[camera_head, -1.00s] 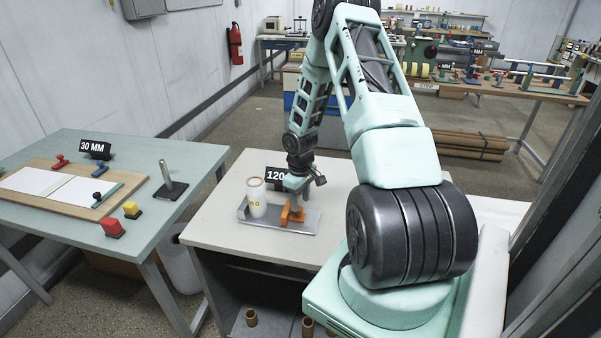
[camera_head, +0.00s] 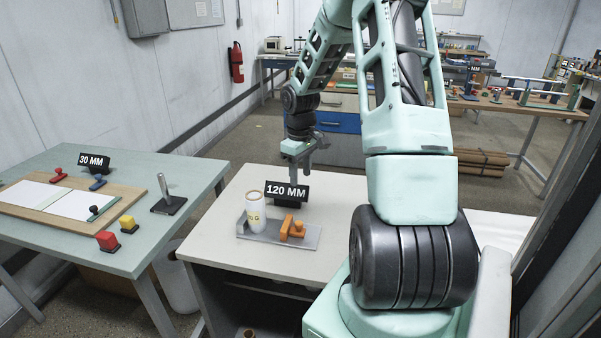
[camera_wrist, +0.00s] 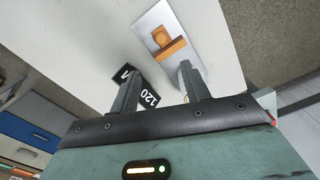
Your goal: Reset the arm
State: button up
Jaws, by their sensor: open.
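My arm rises from the right of the head view and bends down over the white table. My gripper (camera_head: 300,164) hangs above the back of that table, behind the 120 MM sign (camera_head: 287,192). Its two fingers (camera_wrist: 155,88) are apart with nothing between them in the wrist view. An orange clamp-like piece (camera_head: 293,228) sits on a grey metal plate (camera_head: 272,236), clear of the gripper. It also shows in the wrist view (camera_wrist: 168,45). A white cup-like roll (camera_head: 255,212) stands on the same plate, left of the orange piece.
The green table (camera_head: 120,262) at left holds a wooden board (camera_head: 60,212), the 30 MM sign (camera_head: 94,162), red and yellow blocks and a black-based post (camera_head: 168,197). The white table's right side is mostly bare. A blue-drawered cabinet (camera_head: 340,122) stands behind.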

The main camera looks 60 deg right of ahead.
dwell(0.4)
jog(key=w+a+r+n+b, duration=0.1)
jog(key=a+r+n, duration=0.1)
jog(key=a, duration=1.2)
jog(key=a+r+n+b, duration=0.1)
jog(key=a+r+n, duration=0.1)
jog(key=a, duration=1.2)
jog(key=s+a+n+b, duration=0.1)
jog(key=s+a+n, duration=0.2)
jog(key=s+a, duration=1.5)
jog(key=shift+s+a+r+n+y+b, duration=0.3)
jog(key=shift+s+a+r+n+b, duration=0.05)
jog(key=shift+s+n+b, duration=0.1)
